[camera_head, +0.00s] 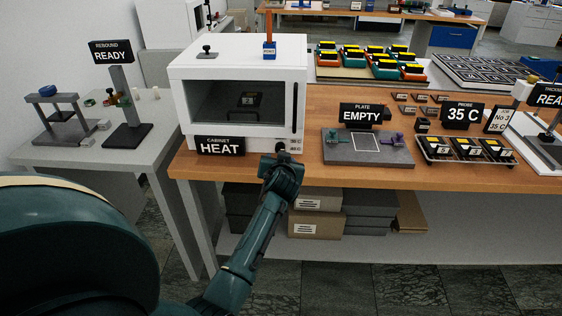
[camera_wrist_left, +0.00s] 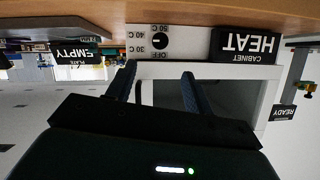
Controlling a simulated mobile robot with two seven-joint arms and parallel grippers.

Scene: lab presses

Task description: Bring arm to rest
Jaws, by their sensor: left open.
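My left gripper (camera_head: 283,162) is at the front edge of the wooden bench, just before the lower right front of the white heat cabinet (camera_head: 235,62). In the left wrist view, which is upside down, its two fingers (camera_wrist_left: 158,70) are apart with nothing between them. They point toward the cabinet's front panel, where a black dial (camera_wrist_left: 160,42) sits among marks for 30, 40 and 50 C. A dark block (camera_head: 250,99) with a yellow mark is inside the cabinet behind its window. My right gripper is not in view.
A grey plate with the sign EMPTY (camera_head: 361,115) lies right of the cabinet. Farther right is a rack of dark blocks (camera_head: 466,149) and a 35 C sign (camera_head: 463,115). The rebound stand (camera_head: 124,95) is on the left grey table.

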